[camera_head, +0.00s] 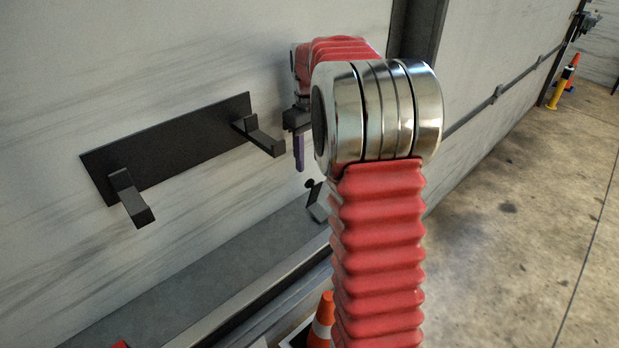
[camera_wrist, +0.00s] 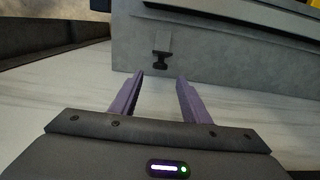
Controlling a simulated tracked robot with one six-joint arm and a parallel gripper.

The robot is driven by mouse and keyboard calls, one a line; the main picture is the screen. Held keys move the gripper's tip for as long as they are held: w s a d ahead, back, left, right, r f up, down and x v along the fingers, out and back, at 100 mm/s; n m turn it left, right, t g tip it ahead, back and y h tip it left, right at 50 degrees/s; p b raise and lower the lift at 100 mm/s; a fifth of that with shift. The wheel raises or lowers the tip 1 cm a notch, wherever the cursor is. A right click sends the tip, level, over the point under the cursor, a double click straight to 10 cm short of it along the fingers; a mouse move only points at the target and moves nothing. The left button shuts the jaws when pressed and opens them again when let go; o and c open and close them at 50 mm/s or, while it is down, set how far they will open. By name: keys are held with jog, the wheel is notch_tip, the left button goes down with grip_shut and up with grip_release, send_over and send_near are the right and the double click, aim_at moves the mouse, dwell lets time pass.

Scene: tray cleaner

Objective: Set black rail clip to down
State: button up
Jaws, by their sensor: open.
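The black rail clip (camera_wrist: 161,60) shows in the wrist view as a small dark knob below a grey tab on the face of a grey panel or ledge (camera_wrist: 215,58). In the head view the clip (camera_head: 317,203) sits low on the wall side, close beside my arm. Whether it is up or down I cannot tell. My gripper (camera_wrist: 158,77) has two purple fingers, apart with nothing between them. The clip lies beyond the fingertips, roughly in line with the gap. In the head view my gripper (camera_head: 299,152) is above the clip, largely hidden by my arm.
A black wall bracket (camera_head: 165,150) with two jutting arms is left of my gripper; its right arm (camera_head: 262,138) is close to the fingers. An orange cone (camera_head: 321,318) stands low beside my arm. The concrete floor at right is largely clear.

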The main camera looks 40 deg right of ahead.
notch_tip(320, 180, down, 8)
jog(key=shift+r, duration=0.2)
jog(key=shift+c, duration=0.3)
grip_shut()
dwell(0.4)
